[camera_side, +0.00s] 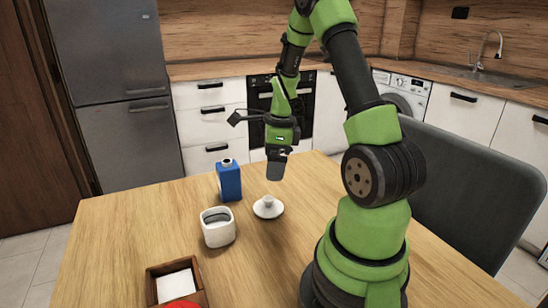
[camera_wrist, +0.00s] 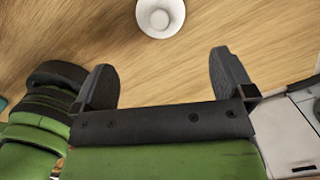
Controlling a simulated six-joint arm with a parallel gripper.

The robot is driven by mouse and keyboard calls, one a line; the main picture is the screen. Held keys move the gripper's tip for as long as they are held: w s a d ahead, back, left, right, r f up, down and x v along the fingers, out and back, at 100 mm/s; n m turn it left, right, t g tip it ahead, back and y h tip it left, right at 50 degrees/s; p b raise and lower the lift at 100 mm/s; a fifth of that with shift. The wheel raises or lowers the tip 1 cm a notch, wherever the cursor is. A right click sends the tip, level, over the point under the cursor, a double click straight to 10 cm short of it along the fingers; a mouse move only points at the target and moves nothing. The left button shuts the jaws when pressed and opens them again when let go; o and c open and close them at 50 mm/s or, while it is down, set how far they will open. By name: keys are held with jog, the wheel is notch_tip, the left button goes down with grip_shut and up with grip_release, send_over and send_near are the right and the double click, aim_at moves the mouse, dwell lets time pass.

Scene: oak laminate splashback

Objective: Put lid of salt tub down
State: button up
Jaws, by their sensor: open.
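The white round lid (camera_side: 268,208) with a raised knob lies on the wooden table, knob up. It also shows at the top of the wrist view (camera_wrist: 160,17). The white salt tub (camera_side: 217,228) stands to the left of the lid and nearer the camera, its top open with a dark inside. My gripper (camera_side: 275,168) is above the table and above the lid in the side view, apart from it. In the wrist view its two fingers (camera_wrist: 165,80) are spread wide with nothing between them.
A blue carton (camera_side: 229,181) with a white cap stands behind the tub. A wooden box (camera_side: 152,287) holding something white is at the front left, with a red round thing (camera_side: 180,305) at the picture's edge. A dark grey chair (camera_side: 470,185) stands at the right. The table around the lid is clear.

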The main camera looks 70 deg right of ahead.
jog(key=w+a+r+n+t, duration=0.2)
jog(key=a+r+n+t, duration=0.1)
jog(key=a+r+n, duration=0.85)
jog(key=s+a+r+n+t, duration=0.1)
jog(key=s+a+r+n, duration=0.2)
jog(key=n, duration=0.5)
jog(key=s+a+r+n+t+y, duration=0.1)
jog(key=s+a+r+n+t, duration=0.1)
jog(key=s+a+r+n, duration=0.2)
jog(key=s+a+n, duration=0.2)
jog(key=a+n, duration=0.2)
jog(key=shift+a, duration=0.3)
